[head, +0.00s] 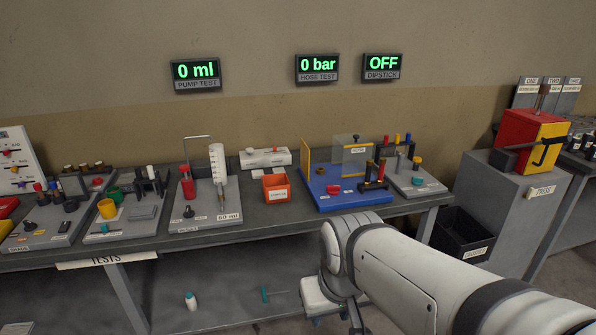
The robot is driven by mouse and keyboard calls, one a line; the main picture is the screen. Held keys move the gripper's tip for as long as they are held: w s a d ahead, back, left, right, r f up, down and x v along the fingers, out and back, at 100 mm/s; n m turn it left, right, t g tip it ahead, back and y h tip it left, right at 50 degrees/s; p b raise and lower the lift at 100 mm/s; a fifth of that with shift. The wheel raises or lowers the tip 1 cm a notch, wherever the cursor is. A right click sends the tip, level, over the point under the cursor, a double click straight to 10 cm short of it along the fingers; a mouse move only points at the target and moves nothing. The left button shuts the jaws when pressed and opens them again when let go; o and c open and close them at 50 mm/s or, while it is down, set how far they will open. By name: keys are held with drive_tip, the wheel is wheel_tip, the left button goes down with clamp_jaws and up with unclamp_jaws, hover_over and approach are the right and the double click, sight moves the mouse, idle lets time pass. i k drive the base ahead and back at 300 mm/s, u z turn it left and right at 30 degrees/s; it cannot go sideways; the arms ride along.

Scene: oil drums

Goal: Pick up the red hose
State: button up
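I cannot pick out a red hose for certain. On the blue test station (340,199), small dark upright pieces with red parts (368,171) stand at the right side, too small to tell what they are. A small red piece (333,189) lies flat on the same blue base. My white arm comes in from the lower right and bends down in front of the bench. Its wrist is at the bottom edge, and my gripper's fingers are not visible, so I cannot see whether it holds anything.
The grey bench (262,232) carries several stations, an orange bin (277,188) and a tall syringe (219,175). A red and yellow press (531,141) stands on a grey cabinet at right, with a black crate (461,238) beside it. A white bottle (191,301) is below the bench.

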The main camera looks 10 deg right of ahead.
sight(382, 161)
drive_tip(key=z, duration=2.65)
drive_tip(key=i, duration=1.6)
drive_tip(key=u, duration=3.1)
